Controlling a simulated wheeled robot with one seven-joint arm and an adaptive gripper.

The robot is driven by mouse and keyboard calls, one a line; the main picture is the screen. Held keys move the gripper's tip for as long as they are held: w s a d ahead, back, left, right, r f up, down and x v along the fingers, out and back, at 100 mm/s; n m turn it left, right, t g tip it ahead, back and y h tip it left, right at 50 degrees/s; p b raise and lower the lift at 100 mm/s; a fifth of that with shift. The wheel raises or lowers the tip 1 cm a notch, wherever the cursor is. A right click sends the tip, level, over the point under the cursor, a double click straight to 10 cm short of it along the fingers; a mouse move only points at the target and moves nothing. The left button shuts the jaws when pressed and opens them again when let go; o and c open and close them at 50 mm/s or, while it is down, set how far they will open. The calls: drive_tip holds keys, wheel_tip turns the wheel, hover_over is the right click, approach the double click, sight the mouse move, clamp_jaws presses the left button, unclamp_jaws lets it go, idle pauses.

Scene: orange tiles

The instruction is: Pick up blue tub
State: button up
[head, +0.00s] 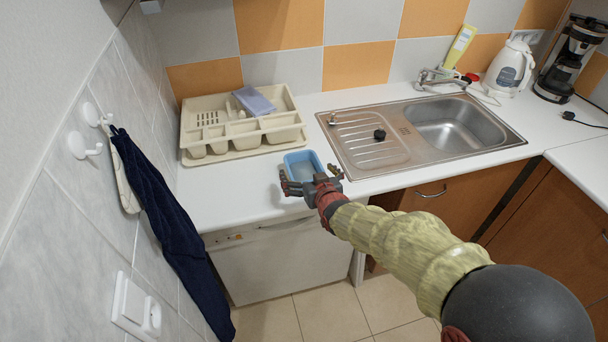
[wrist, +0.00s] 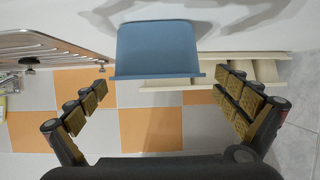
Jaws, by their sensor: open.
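The blue tub (head: 303,163) stands on the white counter, in front of the dish rack and left of the sink's drainboard. In the wrist view the blue tub (wrist: 157,48) shows upside down at the upper middle. My gripper (head: 309,186) is at the tub's near side, by the counter's front edge. In the wrist view my gripper (wrist: 166,106) is open, its two padded fingers spread to the left and right. The tub lies between and beyond the fingers, and no finger visibly touches it. The tub's near lower part is partly hidden by my gripper in the head view.
A cream dish rack (head: 222,154) holding a lilac item (head: 254,101) stands behind the tub. A kettle (head: 509,68) and coffee maker (head: 570,62) stand far right. A dark towel (head: 165,210) hangs left.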

sight(304, 178)
drive_tip(key=b+x, duration=0.1)
drive_tip(key=x, duration=0.3)
drive_tip(key=shift+w+d+f, duration=0.1)
drive_tip(key=shift+f, duration=0.05)
drive_tip(key=shift+c, duration=0.8)
drive_tip(key=c, duration=1.3)
